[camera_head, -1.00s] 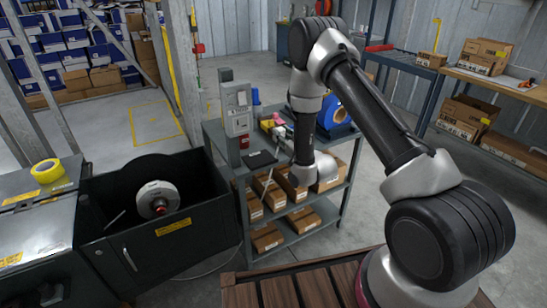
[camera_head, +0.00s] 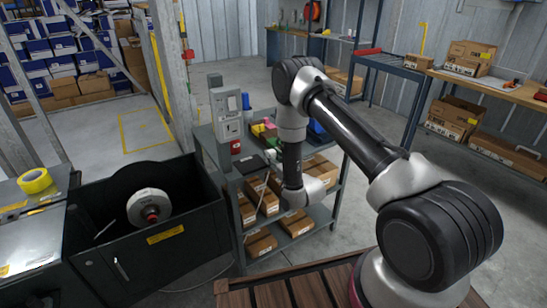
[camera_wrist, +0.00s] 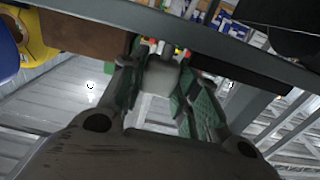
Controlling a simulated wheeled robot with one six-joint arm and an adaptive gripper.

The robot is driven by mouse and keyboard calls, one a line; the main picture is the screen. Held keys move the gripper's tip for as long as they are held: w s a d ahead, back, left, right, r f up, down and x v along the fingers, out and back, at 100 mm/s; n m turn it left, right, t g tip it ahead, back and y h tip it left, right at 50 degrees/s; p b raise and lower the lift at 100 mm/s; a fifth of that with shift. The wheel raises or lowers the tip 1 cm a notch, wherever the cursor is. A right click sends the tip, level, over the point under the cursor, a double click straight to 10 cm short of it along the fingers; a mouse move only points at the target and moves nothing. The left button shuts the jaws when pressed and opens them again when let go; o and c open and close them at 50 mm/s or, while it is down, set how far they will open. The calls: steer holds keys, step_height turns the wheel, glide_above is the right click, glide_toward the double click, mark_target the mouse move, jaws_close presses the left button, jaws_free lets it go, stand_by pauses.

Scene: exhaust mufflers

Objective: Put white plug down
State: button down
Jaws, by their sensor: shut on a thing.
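In the head view my wrist is in front of the right side of the grey shelf cart (camera_head: 243,262). A grey shelf edge (camera_wrist: 215,37) crosses the wrist view just beyond the fingertips; I cannot tell whether the plug touches anything.
Brown boxes (camera_head: 262,243) fill the cart's shelves. A grey device (camera_head: 227,115) and small coloured items stand on its top. Open floor (camera_head: 360,165) lies right of the cart.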

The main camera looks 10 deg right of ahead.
steer(key=shift+s+f, duration=0.1)
steer(key=shift+f, duration=0.25)
